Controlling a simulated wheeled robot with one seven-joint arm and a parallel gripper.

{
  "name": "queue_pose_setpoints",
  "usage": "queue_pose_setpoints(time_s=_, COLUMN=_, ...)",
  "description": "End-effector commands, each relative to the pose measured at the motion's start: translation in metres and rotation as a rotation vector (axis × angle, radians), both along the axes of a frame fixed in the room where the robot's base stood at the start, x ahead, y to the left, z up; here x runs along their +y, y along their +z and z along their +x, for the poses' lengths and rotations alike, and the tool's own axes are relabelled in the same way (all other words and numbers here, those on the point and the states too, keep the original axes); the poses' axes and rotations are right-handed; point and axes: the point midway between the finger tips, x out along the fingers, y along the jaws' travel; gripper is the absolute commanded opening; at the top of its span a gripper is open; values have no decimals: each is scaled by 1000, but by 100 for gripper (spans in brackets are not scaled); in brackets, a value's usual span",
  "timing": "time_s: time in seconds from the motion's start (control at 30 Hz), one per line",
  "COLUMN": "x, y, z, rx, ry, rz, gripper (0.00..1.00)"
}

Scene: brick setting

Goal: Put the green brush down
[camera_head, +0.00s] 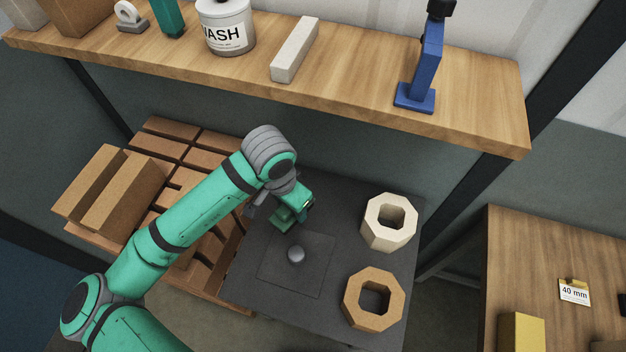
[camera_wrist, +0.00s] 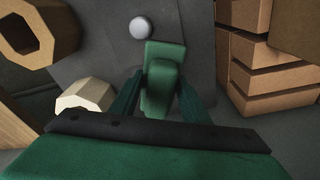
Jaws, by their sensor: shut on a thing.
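The green brush (camera_head: 283,221) is in my gripper (camera_head: 287,206), over the back part of the dark grey table (camera_head: 262,255). In the wrist view the brush (camera_wrist: 163,62) sits between the two green fingers of my gripper (camera_wrist: 158,97), which are shut on it. My arm and wrist hide part of the brush in the head view. I cannot tell whether its underside touches the tabletop. A thin dark square panel (camera_head: 320,272) lies on the table just in front of the brush.
A grey ball (camera_head: 295,254) rests on the square panel, near the brush. A cream octagonal ring (camera_head: 378,235) and a tan one (camera_head: 359,301) stand to the right. Stacked bricks (camera_head: 140,196) are at left. A wooden shelf (camera_head: 370,91) overhangs the back.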

Motion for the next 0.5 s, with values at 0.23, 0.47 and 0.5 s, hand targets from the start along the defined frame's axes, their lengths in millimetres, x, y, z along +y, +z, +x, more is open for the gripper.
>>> queue_pose_setpoints(time_s=0.23, x=-14, y=-16, z=33, rx=2, ry=1, rz=-1, gripper=6)
queue_pose_setpoints(time_s=0.47, x=-32, y=-38, z=79, rx=2, ry=2, rz=0, gripper=6)
queue_pose_setpoints(time_s=0.5, x=-35, y=-42, z=86, rx=1, ry=1, rz=0, gripper=6)
